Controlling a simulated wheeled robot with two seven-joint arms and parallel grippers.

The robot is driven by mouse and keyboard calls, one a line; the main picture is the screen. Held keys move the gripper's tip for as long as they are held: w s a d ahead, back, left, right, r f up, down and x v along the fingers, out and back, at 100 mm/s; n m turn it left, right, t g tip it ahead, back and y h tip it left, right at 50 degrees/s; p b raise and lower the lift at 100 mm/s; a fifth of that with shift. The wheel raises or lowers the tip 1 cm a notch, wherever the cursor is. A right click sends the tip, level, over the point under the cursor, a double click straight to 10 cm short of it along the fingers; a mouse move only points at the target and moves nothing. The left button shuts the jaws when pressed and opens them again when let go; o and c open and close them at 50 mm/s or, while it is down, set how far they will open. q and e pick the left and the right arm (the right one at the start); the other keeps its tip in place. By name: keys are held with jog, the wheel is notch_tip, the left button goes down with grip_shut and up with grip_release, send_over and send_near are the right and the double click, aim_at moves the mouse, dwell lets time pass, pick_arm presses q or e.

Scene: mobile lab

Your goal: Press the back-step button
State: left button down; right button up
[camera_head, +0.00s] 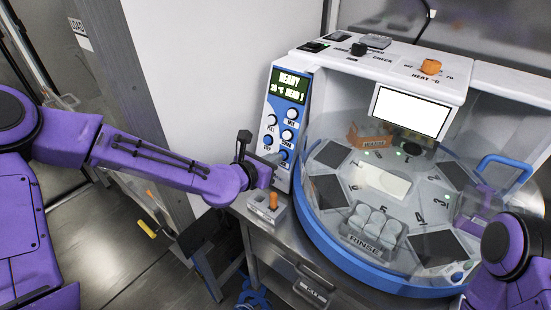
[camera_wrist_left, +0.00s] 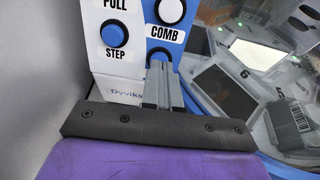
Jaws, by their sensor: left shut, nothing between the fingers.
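The blue control panel (camera_head: 286,117) stands on the left front of the machine, with a READY screen (camera_head: 289,85) and several round buttons. In the left wrist view, a blue button (camera_wrist_left: 114,34) sits above the word STEP, and a white button (camera_wrist_left: 170,11) sits above the word COMB. Another button (camera_wrist_left: 159,54) below COMB is partly hidden by my fingertips. I cannot read which button is back-step. My left gripper (camera_wrist_left: 159,72) is shut and empty, its tips close to the panel's lower part; contact cannot be told.
A round transparent-covered carousel with a blue rim (camera_head: 349,268) fills the space right of the panel. A small grey box with an orange knob (camera_head: 273,201) stands below my left gripper. A white wall (camera_head: 190,80) lies behind my left arm.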

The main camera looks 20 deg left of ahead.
pick_arm(q)
jog(key=shift+w+d+f, duration=0.15)
jog(key=shift+w+d, duration=0.05)
jog(key=shift+w, duration=0.25)
